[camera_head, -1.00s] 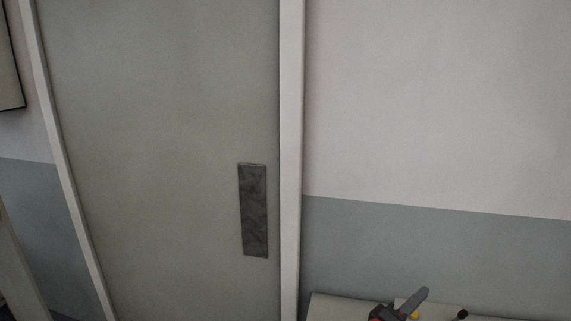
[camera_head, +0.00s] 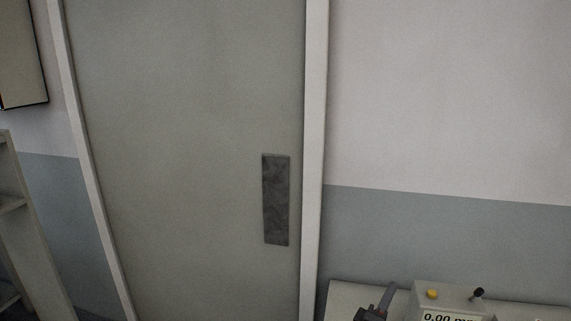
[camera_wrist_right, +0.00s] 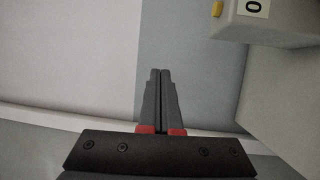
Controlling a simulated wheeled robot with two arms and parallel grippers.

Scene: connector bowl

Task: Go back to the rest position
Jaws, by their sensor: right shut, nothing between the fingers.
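My right gripper (camera_head: 387,297) shows at the bottom edge of the head view, in front of the light tabletop. In the right wrist view my right gripper (camera_wrist_right: 160,72) has its two dark fingers side by side, shut and empty, with red parts at their base. My left gripper is in neither view.
A grey box with a digital display (camera_head: 455,299), a yellow button and a black toggle stands on the light table (camera_head: 345,297); the box's corner shows in the right wrist view (camera_wrist_right: 262,28). A grey door with a dark plate (camera_head: 276,200) fills the middle. A shelf (camera_head: 28,235) stands left.

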